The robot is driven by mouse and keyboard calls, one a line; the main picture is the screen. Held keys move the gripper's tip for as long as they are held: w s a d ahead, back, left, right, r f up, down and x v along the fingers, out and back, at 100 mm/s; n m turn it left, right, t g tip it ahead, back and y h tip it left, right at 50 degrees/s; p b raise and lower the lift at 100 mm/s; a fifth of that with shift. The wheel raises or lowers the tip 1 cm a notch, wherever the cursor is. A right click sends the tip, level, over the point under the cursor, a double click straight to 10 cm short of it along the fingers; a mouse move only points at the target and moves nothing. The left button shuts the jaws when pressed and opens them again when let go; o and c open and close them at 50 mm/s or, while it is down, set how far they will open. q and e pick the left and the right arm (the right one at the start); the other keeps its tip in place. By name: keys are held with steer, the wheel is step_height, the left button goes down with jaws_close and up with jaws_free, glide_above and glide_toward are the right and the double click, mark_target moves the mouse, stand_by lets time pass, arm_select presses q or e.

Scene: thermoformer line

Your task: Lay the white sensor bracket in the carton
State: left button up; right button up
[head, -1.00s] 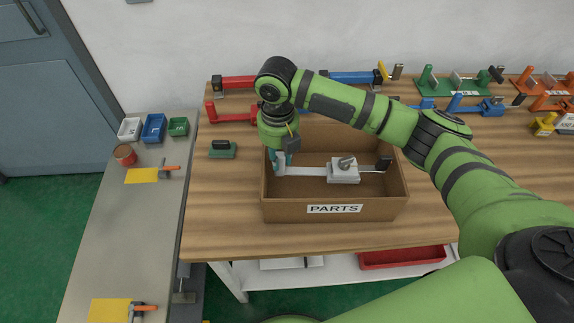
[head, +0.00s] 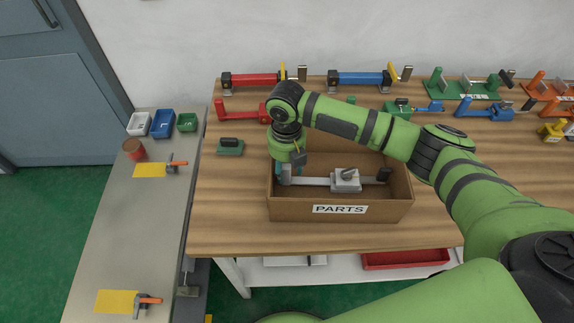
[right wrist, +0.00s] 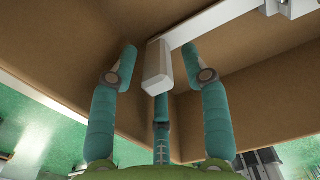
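The white sensor bracket (head: 316,181) is a long pale bar inside the brown carton (head: 290,210), which has a PARTS label on its front. A block with a grey knob sits along the bar and a dark piece is at its right end. My right gripper (head: 283,171) is down inside the carton at the bracket's left end. In the right wrist view, the bracket's upturned white end (right wrist: 157,68) stands between the teal fingers of the right gripper (right wrist: 158,62), with gaps at both sides. Whether the bracket touches the carton floor is unclear. My left gripper is not in view.
A green-based block (head: 230,147) stands left of the carton on the wooden table (head: 225,205). Red and blue clamps (head: 358,79) line the back. A grey side bench (head: 130,225) holds small bins, a red can and hammers.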

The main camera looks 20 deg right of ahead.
steer(key=shift+r, duration=0.1)
step_height(320, 180, up, 12)
steer(key=b, duration=0.2)
steer(key=shift+b, duration=0.3)
